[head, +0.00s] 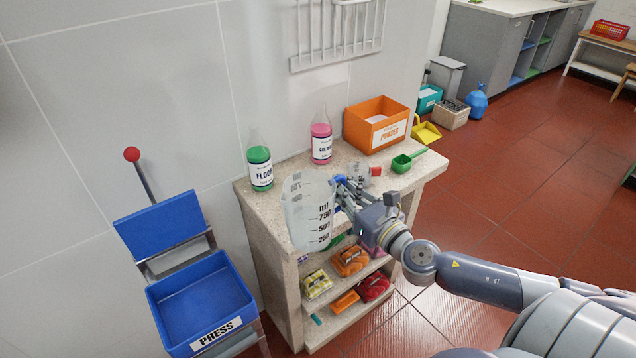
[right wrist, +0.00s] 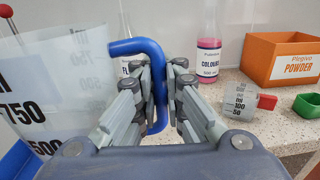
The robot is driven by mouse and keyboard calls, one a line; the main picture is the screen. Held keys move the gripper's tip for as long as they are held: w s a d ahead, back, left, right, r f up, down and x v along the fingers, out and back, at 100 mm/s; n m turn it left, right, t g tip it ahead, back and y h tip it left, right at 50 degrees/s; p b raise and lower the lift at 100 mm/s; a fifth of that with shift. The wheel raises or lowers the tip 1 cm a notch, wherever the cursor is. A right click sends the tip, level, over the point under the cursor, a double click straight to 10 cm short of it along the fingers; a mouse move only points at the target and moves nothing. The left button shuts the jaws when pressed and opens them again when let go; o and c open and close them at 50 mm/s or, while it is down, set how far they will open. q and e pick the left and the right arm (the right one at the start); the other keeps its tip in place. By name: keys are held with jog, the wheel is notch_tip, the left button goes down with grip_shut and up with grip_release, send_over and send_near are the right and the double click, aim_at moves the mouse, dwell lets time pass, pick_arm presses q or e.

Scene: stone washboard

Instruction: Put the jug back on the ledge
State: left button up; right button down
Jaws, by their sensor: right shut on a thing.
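The jug (head: 310,222) is a clear measuring jug with black ml marks and a blue handle. My right gripper (head: 352,192) is shut on the blue handle (right wrist: 150,50), with the jug to its left in both views. The jug appears held in the air, roughly upright, in front of the ledge's front edge in the head view. The ledge (head: 285,182) is a speckled stone top over a shelf unit. The jug and my gripper hide part of its front. My left gripper is not in view.
On the ledge stand a green bottle (head: 259,168), a pink bottle (head: 321,145), an orange powder box (head: 377,126), a green scoop (head: 408,161) and a small red-handled measuring cup (right wrist: 240,101). A blue press bucket (head: 200,300) stands left. Sponges fill the lower shelves.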

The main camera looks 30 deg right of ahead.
jog(key=w+d+f, duration=0.1)
jog(key=w, duration=0.3)
jog(key=w+d+f+b, duration=0.1)
jog(key=w+d+f, duration=0.1)
jog(key=w, duration=0.2)
jog(key=w+d+f+b, duration=0.1)
jog(key=w+d+f, duration=0.1)
jog(key=w, duration=0.3)
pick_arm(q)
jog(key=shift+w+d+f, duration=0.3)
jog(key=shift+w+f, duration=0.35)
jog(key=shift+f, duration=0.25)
pick_arm(e)
jog(key=c, duration=1.7)
grip_release()
